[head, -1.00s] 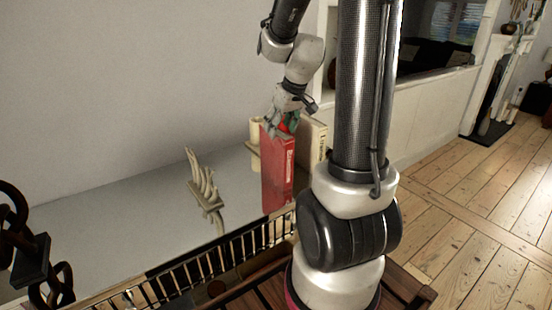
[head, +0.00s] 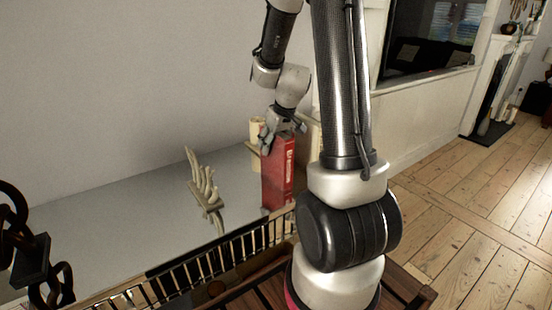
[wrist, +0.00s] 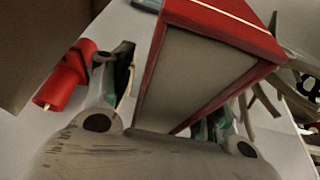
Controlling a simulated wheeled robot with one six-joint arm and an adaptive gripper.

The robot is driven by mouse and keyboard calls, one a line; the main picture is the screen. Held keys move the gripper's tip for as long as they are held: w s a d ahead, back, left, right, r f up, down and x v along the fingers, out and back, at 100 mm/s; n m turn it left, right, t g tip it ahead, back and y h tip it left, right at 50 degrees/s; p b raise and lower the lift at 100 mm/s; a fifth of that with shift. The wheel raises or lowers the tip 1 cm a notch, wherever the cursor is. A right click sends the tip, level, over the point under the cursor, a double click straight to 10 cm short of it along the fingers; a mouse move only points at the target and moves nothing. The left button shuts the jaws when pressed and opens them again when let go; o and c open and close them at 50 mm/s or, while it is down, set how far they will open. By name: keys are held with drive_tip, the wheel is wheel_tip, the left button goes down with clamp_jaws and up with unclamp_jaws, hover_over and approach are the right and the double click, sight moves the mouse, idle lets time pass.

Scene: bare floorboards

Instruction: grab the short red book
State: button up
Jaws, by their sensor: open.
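The red book (head: 279,178) stands upright on the grey surface, near its railed front edge, in the head view. My gripper (head: 284,134) is at the book's top, pointing down. In the wrist view the book (wrist: 205,62) shows its red covers and pale page edges between the two fingers of my gripper (wrist: 172,88). The fingers are open, one on each side of the book. I cannot tell whether either finger touches a cover. The right finger is partly hidden by the book.
A cream upright object (head: 314,137) stands just behind the book, partly hidden by my arm. A cream cylinder (head: 257,130) is at its left. A pale branching ornament (head: 205,190) stands further left. A black railing (head: 215,258) runs along the front. A red cylinder (wrist: 66,76) lies left of my finger in the wrist view.

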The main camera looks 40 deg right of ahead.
drive_tip(key=shift+f, duration=0.25)
idle(0.3)
clamp_jaws()
